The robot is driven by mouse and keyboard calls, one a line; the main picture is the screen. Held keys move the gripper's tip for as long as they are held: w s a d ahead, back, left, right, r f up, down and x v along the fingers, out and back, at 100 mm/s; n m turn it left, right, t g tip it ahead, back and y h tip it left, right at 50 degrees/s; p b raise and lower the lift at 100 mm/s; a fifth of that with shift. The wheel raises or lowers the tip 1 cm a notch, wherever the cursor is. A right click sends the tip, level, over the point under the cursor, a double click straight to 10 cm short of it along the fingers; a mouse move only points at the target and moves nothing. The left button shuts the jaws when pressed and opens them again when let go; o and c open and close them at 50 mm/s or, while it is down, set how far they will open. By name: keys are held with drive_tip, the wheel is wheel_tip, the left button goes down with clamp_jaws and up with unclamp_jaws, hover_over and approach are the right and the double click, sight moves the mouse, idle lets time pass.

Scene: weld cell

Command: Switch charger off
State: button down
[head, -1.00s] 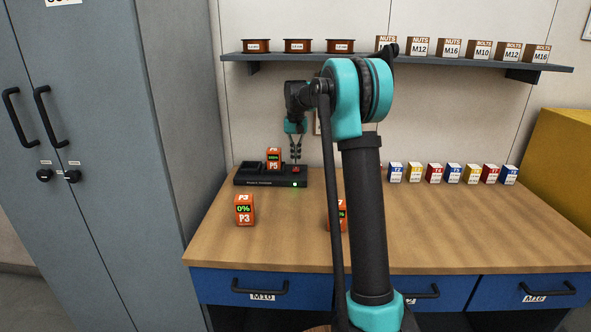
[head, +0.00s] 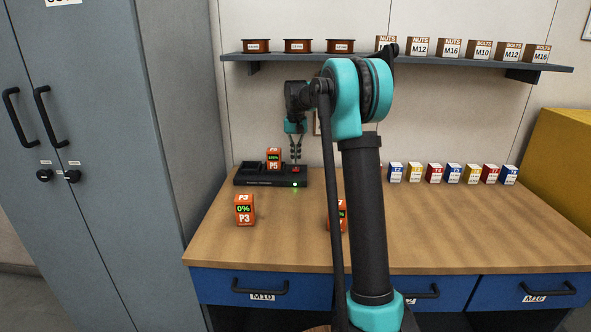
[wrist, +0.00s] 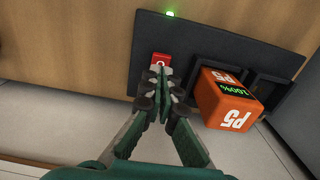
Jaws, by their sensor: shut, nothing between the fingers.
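The black charger (head: 262,183) sits at the back left of the workbench, with a green light lit at its front right corner. Its red switch (wrist: 160,59) shows just past my fingertips in the wrist view, and also in the head view (head: 296,170). An orange battery P5 (head: 273,159) stands in a charger slot; its display reads 100% in the wrist view (wrist: 233,98). My gripper (head: 296,158) is shut and empty, pointing down just above the switch. I cannot tell whether the tips touch it.
An orange battery P3 (head: 244,209) reading 0% stands in front of the charger. Another orange battery (head: 342,215) is partly hidden behind my arm. Several small boxes (head: 435,173) line the bench back. A shelf (head: 400,62) hangs above; a grey cabinet (head: 100,150) stands left.

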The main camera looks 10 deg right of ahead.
sight(296, 169)
drive_tip(key=shift+f, duration=1.55)
idle(0.9)
drive_tip(key=shift+r, duration=3.55)
